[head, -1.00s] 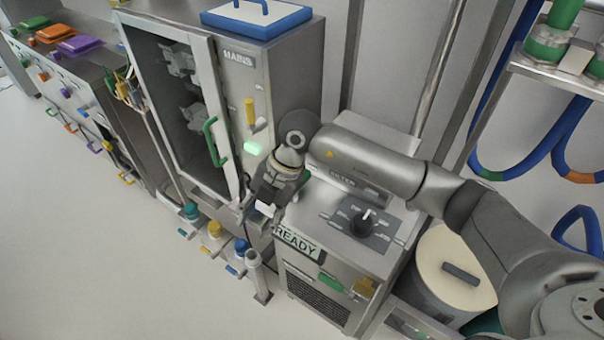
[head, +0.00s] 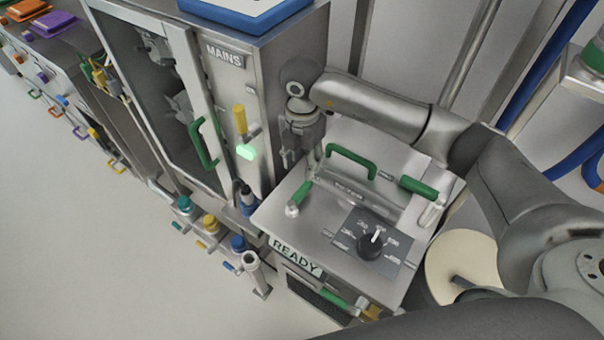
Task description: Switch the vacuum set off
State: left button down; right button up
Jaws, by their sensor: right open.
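The steel unit (head: 290,228) with a READY plate (head: 296,256) stands in the middle of the head view. On its top is a black rotary knob (head: 371,243) on a grey dial plate, its white pointer toward the back. The tall MAINS cabinet (head: 240,95) stands to the left, with a yellow handle (head: 240,119) and a glowing green lamp (head: 246,152). My right gripper (head: 301,158) is open and points down beside the cabinet, behind the unit's left part. It appears empty and apart from the knob. My left gripper is out of view.
Green handles (head: 350,158) stand on the unit's top. The cabinet's glass door has a green handle (head: 203,145). A round cream-lidded drum (head: 462,262) stands at right. Capped bottles sit low at the cabinet's foot. The floor (head: 90,260) at left is clear.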

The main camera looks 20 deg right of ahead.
aim_at(302, 189)
jog(key=f+p, duration=0.1)
jog(key=f, duration=0.1)
jog(key=s+f+p, duration=0.1)
jog(key=f, duration=0.2)
jog(key=shift+s+a+f, duration=0.15)
jog(key=shift+f, duration=0.2)
jog(key=f, duration=0.2)
jog(key=shift+w+f, duration=0.25)
jog(key=shift+f, duration=0.55)
jog(key=c, duration=0.4)
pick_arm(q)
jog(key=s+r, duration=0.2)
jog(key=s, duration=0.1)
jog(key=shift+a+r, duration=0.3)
pick_arm(e)
grip_shut()
